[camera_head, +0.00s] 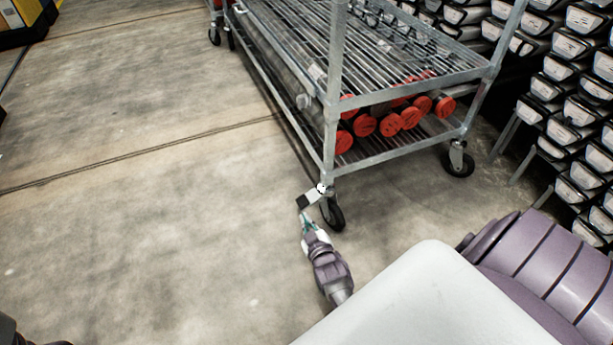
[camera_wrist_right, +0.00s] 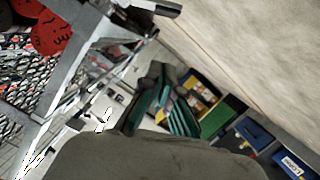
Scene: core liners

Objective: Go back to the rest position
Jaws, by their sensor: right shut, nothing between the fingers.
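My right gripper (camera_head: 304,222) is low in the middle of the head view, beside the front caster of a metal cart (camera_head: 332,150). Its teal fingers are shut with nothing between them. Whether the fingertips touch the caster's bracket cannot be told. In the right wrist view the gripper (camera_wrist_right: 162,90) shows as dark and teal fingers. My left gripper is not in view.
Core liners with red caps (camera_head: 391,124) lie on the cart's lower shelf. A black caster wheel (camera_head: 333,214) stands close to my right gripper. Racks of stacked liners (camera_head: 566,110) fill the right side. Bare concrete floor (camera_head: 130,220) lies clear at left.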

